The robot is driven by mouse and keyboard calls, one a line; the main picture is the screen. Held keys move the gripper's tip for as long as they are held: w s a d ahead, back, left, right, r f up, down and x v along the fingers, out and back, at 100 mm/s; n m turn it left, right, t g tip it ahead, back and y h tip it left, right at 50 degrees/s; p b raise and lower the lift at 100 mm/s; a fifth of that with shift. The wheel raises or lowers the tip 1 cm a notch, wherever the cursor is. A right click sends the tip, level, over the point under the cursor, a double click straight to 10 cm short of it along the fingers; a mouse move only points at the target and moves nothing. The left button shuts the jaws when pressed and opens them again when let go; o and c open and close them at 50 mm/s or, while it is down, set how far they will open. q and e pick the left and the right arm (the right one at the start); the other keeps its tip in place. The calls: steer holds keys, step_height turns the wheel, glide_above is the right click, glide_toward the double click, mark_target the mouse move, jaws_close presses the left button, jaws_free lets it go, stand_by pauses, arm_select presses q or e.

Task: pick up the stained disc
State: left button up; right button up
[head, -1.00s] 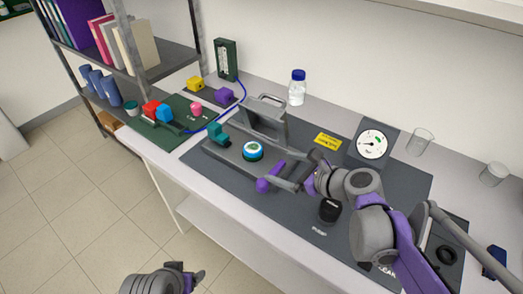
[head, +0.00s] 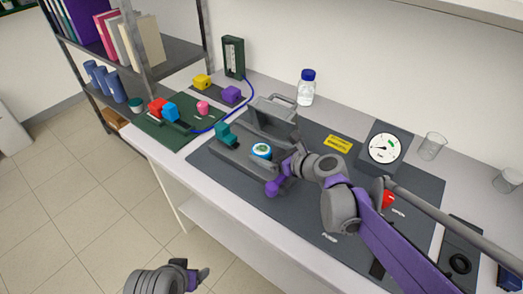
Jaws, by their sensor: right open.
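The disc (head: 262,150), white with a blue and green patch, lies flat in the round seat of the grey membrane rig (head: 240,158). The rig's grey lid (head: 272,117) with its handle stands raised behind it. A teal clamp (head: 226,134) is at the rig's left end and a purple one (head: 273,187) at its front right. My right gripper (head: 286,166) is open and just right of the disc, holding nothing I can see. My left gripper (head: 192,276) is low over the floor, in front of the bench; its jaws are not clear.
A bottle (head: 306,88) stands behind. A green mat (head: 160,130) with coloured blocks lies left. My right arm covers the mat's right part.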

steer(key=shift+w+a+f, duration=0.3)
steer(key=shift+w+a, duration=0.15)
steer(key=shift+w, duration=0.05)
steer(key=c, duration=1.3)
steer(key=shift+s+r, duration=0.1)
